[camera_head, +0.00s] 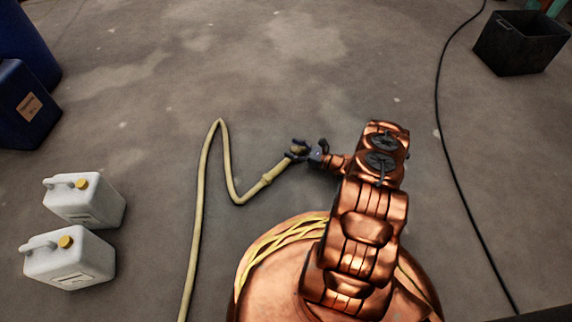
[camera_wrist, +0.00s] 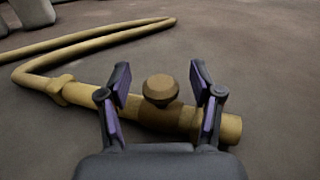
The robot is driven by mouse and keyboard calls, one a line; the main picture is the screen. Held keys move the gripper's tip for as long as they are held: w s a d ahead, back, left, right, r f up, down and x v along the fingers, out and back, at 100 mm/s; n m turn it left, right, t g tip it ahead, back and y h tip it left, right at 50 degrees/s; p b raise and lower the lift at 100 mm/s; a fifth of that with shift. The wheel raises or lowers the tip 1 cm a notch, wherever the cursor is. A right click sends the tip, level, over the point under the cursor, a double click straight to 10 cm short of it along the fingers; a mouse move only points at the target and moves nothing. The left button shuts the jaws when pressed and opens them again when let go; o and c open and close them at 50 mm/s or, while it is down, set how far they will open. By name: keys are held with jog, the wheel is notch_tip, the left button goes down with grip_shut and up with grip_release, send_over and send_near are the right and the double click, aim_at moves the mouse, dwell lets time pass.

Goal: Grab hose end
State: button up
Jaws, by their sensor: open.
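The yellow hose (camera_head: 201,200) lies on the floor in a bent line, and its end fitting (camera_head: 278,168) reaches up to my gripper (camera_head: 310,150) in the head view. In the wrist view the hose end (camera_wrist: 225,127) is a tan tube with a round knob (camera_wrist: 160,89) on top. My gripper (camera_wrist: 160,92) is open, with its two purple-padded fingers on either side of the knob. The fingers appear apart from the knob; whether they touch the tube below cannot be told.
Two white jugs (camera_head: 85,199) (camera_head: 70,260) stand at the left. Blue containers (camera_head: 25,105) are at the upper left. A black crate (camera_head: 520,45) is at the upper right, and a black cable (camera_head: 445,130) runs along the right. The floor beyond my gripper is clear.

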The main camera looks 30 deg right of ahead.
grip_shut()
dwell(0.4)
